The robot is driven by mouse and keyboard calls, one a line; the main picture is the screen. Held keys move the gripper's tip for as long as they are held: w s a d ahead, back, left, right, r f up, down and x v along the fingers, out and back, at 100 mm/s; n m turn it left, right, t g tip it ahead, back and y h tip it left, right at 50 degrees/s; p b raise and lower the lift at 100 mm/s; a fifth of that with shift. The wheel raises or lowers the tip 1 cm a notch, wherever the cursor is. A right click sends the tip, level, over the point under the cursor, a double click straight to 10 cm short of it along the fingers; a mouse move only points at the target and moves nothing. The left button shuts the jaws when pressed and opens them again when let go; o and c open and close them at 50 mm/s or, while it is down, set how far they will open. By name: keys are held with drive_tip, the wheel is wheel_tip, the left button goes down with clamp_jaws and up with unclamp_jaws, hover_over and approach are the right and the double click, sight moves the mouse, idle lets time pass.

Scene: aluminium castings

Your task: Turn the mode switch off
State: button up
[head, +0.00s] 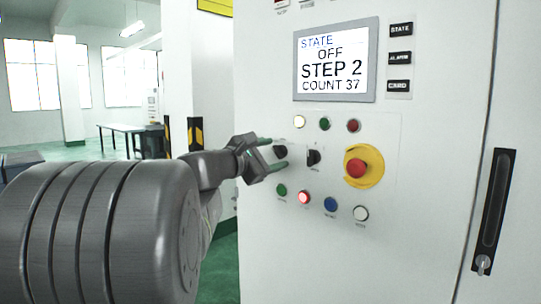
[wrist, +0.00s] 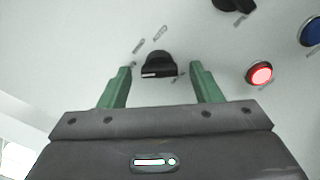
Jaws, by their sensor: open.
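The control cabinet carries two black rotary switches. The left switch (head: 280,151) is in front of my gripper (head: 270,154), and the right switch (head: 314,158) is just beyond it. In the wrist view, one black knob (wrist: 158,66) lies between and ahead of the green fingertips of my gripper (wrist: 160,80), apart from both. Its white mark lies along its lower left edge. A second black knob (wrist: 234,4) is cut off at the top. My gripper is open and empty. The labels are too small to read, so I cannot tell which is the mode switch. The display (head: 335,62) reads "STATE OFF, STEP 2, COUNT 37".
A red emergency button (head: 357,168) on a yellow disc is right of the switches. Below are green (head: 282,190), lit red (head: 304,198), blue (head: 330,204) and white (head: 361,213) buttons. Small lamps sit above. A black door handle (head: 493,210) is at far right.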

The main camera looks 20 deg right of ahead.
drive_tip(key=v, duration=1.3)
drive_tip(key=shift+a, duration=0.35)
drive_tip(key=x, duration=1.3)
drive_tip(key=shift+d, duration=0.4)
drive_tip(key=shift+a, duration=0.1)
